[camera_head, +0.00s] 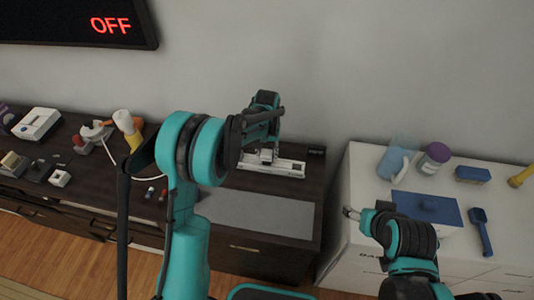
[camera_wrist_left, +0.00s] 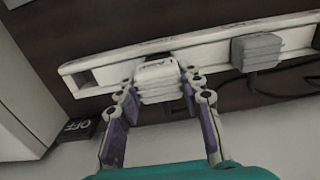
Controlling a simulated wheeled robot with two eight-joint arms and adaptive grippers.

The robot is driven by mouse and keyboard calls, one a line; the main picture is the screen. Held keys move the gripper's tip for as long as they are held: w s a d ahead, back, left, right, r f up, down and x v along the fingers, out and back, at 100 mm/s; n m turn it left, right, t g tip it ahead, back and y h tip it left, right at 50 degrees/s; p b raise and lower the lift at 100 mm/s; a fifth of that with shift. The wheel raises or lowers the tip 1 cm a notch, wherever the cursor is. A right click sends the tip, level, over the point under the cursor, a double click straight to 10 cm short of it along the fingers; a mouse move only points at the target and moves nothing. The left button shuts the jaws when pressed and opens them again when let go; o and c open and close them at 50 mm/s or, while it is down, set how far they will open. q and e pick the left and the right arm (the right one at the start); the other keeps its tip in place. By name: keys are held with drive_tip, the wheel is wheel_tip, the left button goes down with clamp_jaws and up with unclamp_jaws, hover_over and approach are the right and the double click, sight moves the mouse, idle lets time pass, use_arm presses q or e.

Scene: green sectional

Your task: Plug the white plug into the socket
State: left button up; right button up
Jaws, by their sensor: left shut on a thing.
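A white power strip (camera_head: 285,168) lies along the back of the dark cabinet top. In the left wrist view the strip (camera_wrist_left: 105,72) runs across the upper part. My left gripper (camera_head: 267,155) is over the strip; in the left wrist view its two fingers (camera_wrist_left: 158,90) are shut on the white plug (camera_wrist_left: 158,75). The plug is right at the strip's edge, over a dark opening. I cannot tell whether its prongs are inside the socket. My right gripper (camera_head: 352,213) is away to the right, by the white cabinet; its finger opening is unclear.
A grey plug (camera_wrist_left: 257,50) with a dark cable sits in the strip beside the white plug. A small black box (camera_wrist_left: 75,130) reads OFF; a wall display (camera_head: 110,25) also reads OFF. Several small items crowd the left; a grey mat (camera_head: 260,214) lies in front.

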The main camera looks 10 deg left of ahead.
sight(267, 152)
use_arm(q)
drive_tip(key=shift+f+b, duration=0.6)
drive_tip(key=shift+f, duration=0.3)
drive_tip(key=o, duration=1.2)
drive_tip(key=shift+o, duration=0.2)
wheel_tip(267, 152, up, 12)
drive_tip(key=shift+r, duration=0.1)
